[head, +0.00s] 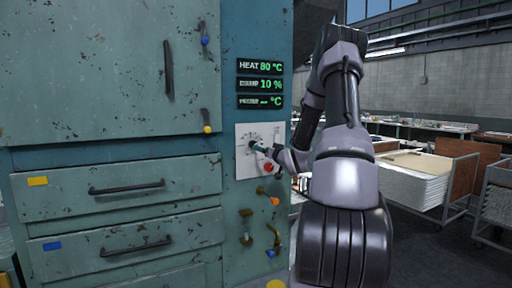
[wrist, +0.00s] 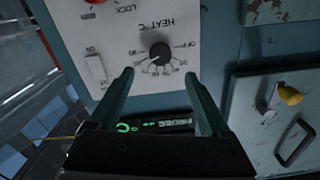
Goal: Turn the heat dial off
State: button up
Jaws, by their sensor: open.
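The heat dial (wrist: 160,53) is a small black round knob on a white panel (wrist: 215,60), shown upside down in the wrist view. A ring of numbers surrounds it, with OFF on the picture's right side; its pointer seems to be towards the lower left, away from OFF. My gripper (wrist: 160,77) is open, its two fingers apart on either side of the dial in the picture. Whether they touch it I cannot tell. In the head view my gripper (head: 258,147) is at the white panel (head: 243,168) and largely covers the dial. The heat readout (head: 261,66) shows 80 °C.
Several small levers (head: 246,222) are below. Cabinet doors and drawers (head: 120,190) are left; carts (head: 415,175) stand right.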

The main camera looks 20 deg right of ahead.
jog(key=w, duration=0.9)
jog(key=shift+w+a, duration=0.15)
jog(key=shift+w, duration=0.1)
grip_shut()
